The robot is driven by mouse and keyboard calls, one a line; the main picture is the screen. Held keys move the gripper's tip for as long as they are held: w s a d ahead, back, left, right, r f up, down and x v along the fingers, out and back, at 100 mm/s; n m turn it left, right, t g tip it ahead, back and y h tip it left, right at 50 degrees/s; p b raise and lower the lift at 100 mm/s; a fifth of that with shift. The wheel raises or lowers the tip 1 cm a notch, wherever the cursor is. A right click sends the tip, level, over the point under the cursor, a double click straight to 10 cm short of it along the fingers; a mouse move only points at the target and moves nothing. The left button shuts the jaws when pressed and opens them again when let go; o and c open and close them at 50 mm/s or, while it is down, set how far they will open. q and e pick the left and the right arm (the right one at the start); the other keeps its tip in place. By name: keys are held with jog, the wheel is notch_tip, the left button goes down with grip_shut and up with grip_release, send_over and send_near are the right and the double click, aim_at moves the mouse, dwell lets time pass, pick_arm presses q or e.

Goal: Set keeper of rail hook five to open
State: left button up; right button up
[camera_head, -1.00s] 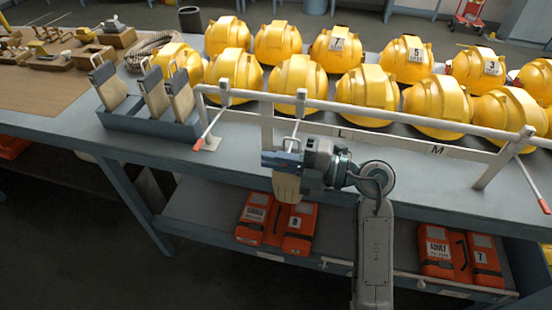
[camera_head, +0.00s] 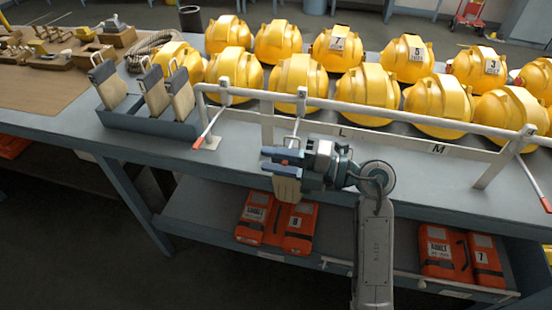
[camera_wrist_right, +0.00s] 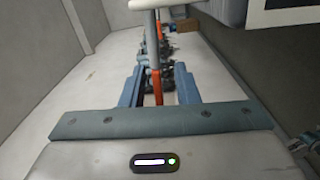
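The white rail (camera_head: 400,108) runs across the front of the bench. Hook five (camera_head: 301,98) carries a small 5 tag. Its pale keeper lever (camera_head: 296,128) slants down towards my right gripper (camera_head: 270,160). In the right wrist view the lever's orange grip (camera_wrist_right: 157,86) stands between the two blue fingers of this gripper (camera_wrist_right: 159,90), with a gap on each side, so the gripper is open around it. A beige slab (camera_head: 287,190) shows just below the gripper; its upper part is hidden. My left gripper is out of view.
Another lever with a red tip (camera_head: 198,145) hangs from the rail at left. A blue-grey tray (camera_head: 150,122) holds beige slabs. Yellow helmets (camera_head: 367,92) stand behind the rail. Orange cases (camera_head: 258,218) lie on the lower shelf.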

jog(key=shift+d, duration=0.15)
jog(key=shift+s+d+f+b, duration=0.1)
jog(key=shift+s+d+b, duration=0.1)
jog(key=shift+d+b, duration=0.3)
jog(key=b+v, duration=0.2)
jog(key=v, duration=0.7)
jog(key=shift+d+b, duration=0.2)
jog(key=shift+b, duration=0.2)
jog(key=shift+s+r, duration=0.1)
jog(key=shift+r, duration=0.15)
